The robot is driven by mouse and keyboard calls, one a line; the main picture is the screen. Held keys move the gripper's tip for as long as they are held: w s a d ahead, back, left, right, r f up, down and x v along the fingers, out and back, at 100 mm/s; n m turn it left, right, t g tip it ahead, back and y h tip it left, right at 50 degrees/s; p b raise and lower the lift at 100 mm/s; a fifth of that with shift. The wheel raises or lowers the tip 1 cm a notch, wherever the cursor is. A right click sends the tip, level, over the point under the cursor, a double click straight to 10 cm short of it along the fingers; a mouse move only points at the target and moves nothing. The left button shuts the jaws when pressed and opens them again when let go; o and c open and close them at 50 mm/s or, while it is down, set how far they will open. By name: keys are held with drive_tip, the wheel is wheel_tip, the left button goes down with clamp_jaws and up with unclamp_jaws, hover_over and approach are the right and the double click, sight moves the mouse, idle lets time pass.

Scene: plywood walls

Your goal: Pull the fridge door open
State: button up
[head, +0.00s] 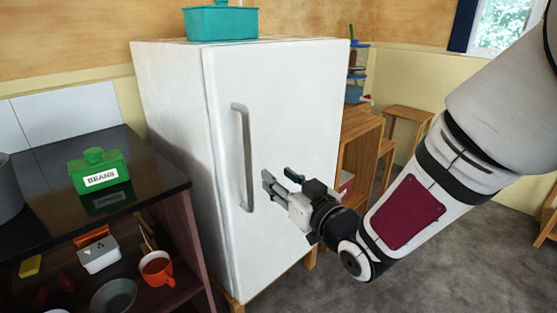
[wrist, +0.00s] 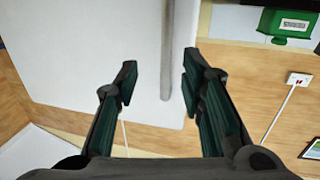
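The white fridge (head: 292,95) stands in the middle of the head view with its door shut. A long grey vertical handle (head: 245,160) is on the left side of the door. My gripper (head: 278,180) is in front of the door, just right of the handle's lower part, and looks apart from it. In the wrist view my gripper (wrist: 160,85) is open, with its two fingers spread and nothing held. The handle (wrist: 167,60) runs down between and beyond the fingers there, against the white door (wrist: 90,50).
A dark counter (head: 150,165) with a green beans tin (head: 98,168) stands left of the fridge. Shelves below hold an orange mug (head: 157,268). A teal box (head: 222,22) sits on the fridge. Wooden furniture (head: 360,140) is on the right. The floor (head: 440,260) looks clear.

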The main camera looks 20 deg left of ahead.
sight(250, 158)
drive_tip(key=shift+y, duration=0.3)
drive_tip(key=x, duration=1.4)
drive_tip(key=shift+s+a+f+b, duration=0.2)
drive_tip(key=shift+s+a+b, duration=0.1)
drive_tip(key=shift+b, duration=0.05)
clamp_jaws()
